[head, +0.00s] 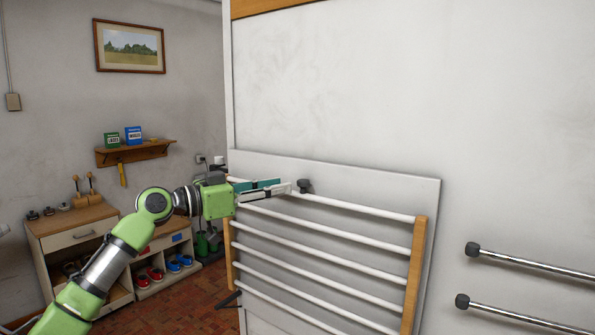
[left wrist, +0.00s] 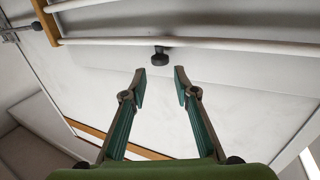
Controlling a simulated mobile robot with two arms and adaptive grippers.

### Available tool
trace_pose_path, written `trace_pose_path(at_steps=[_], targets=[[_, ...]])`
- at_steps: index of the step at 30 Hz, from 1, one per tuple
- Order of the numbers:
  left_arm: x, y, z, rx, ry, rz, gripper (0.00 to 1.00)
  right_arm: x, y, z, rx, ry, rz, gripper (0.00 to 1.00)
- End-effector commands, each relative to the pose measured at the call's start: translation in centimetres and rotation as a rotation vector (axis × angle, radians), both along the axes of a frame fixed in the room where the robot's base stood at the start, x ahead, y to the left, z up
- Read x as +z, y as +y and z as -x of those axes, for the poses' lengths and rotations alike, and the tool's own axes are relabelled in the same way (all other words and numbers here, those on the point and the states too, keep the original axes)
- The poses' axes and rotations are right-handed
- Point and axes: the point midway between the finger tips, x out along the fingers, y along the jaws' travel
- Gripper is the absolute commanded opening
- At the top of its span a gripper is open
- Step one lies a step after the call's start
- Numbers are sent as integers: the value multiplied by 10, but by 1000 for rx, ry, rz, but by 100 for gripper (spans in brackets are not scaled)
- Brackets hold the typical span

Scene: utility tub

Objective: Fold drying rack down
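The drying rack (head: 416,275) has white bars between wooden side rails and lies close against a pale wall panel, its top bar (head: 360,207) running across its upper end. A dark knob (head: 304,186) sits on the panel just above the top bar. My left gripper (head: 283,188) is at the rack's upper left, with its fingertips close to the knob. In the left wrist view the gripper (left wrist: 160,73) is open and empty. The knob (left wrist: 160,57) shows just beyond the gap between the fingertips, and the white bar (left wrist: 200,43) passes beside it. My right gripper is not in view.
Two metal rods (head: 530,264) with dark end caps stick out at the right. A low wooden cabinet (head: 75,225) and a shoe shelf (head: 160,267) stand at the left. A small shelf (head: 135,153) with boxes hangs above. The wall above the rack is bare.

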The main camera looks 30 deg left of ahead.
Motion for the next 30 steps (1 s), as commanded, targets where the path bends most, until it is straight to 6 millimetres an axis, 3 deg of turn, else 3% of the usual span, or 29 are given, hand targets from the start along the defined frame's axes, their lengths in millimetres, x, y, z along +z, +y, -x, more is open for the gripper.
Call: trace_pose_path(at_steps=[1,9,22,26,30], targets=[[8,-7,-9,-3,0,2,27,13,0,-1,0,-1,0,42],[3,-27,-46,0,0,1,27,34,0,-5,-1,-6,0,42],[-1,-32,-55,1,0,-1,27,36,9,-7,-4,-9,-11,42],[-1,-32,-55,1,0,-1,0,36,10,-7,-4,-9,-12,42],[-1,-32,-55,1,-1,-1,0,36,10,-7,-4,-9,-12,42]])
